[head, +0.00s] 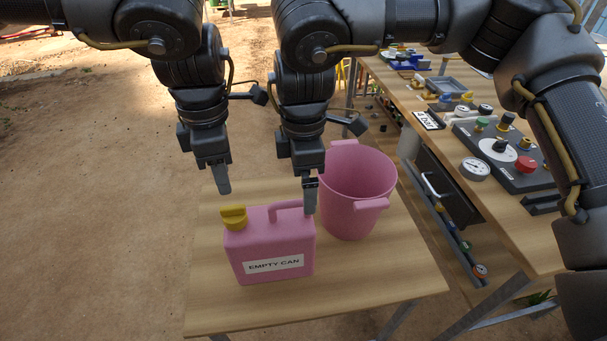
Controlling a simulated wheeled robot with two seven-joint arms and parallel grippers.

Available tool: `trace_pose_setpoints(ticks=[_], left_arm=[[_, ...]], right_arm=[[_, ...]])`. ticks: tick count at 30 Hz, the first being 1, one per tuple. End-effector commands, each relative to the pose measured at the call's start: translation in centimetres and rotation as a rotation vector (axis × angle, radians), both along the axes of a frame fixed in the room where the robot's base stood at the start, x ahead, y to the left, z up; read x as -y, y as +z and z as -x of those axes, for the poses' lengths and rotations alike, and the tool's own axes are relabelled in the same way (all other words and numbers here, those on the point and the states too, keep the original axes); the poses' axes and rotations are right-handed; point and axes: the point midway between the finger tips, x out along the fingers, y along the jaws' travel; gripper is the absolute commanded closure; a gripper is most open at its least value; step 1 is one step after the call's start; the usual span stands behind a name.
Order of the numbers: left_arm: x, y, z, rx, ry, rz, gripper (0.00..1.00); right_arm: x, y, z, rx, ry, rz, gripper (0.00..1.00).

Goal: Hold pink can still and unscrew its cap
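The pink can (271,246), labelled "EMPTY CAN", stands upright on the small wooden table. Its yellow cap (234,216) sits on top at the left, and its handle (287,208) is at the top right. My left gripper (223,188) points down just above and behind the cap, apart from it in the picture. Its fingers line up edge-on, so their gap is hidden. My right gripper (310,207) points down at the right end of the handle, overlapping it. I cannot tell whether it grips the handle or only stands beside it.
A pink bucket (349,208) stands right behind the can, close to my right gripper. The small table (350,287) is bare at the front and right. A workbench (511,226) with gauges (475,169), valves and a black drawer stands to the right. Bare ground lies left.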

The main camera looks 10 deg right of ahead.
Motion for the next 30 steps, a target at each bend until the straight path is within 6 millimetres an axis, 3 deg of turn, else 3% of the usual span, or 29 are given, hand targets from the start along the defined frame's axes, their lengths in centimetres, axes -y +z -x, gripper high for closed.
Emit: trace_pose_setpoints(ticks=[5, 21, 30], left_arm=[[0.0, 0.0, 0.0, 0.0, 0.0, 0.0, 0.64], [0.0, 0.0, 0.0, 0.0, 0.0, 0.0, 0.64], [0.0, 0.0, 0.0, 0.0, 0.0, 0.0, 0.64]], right_arm=[[0.0, -1.1, 0.0, -0.003, 0.0, -0.001, 0.0], [0.0, -9.6, 0.0, -0.004, 0.001, -0.003, 0.0], [0.0, -10.9, 0.0, -0.002, 0.0, -0.003, 0.0]])
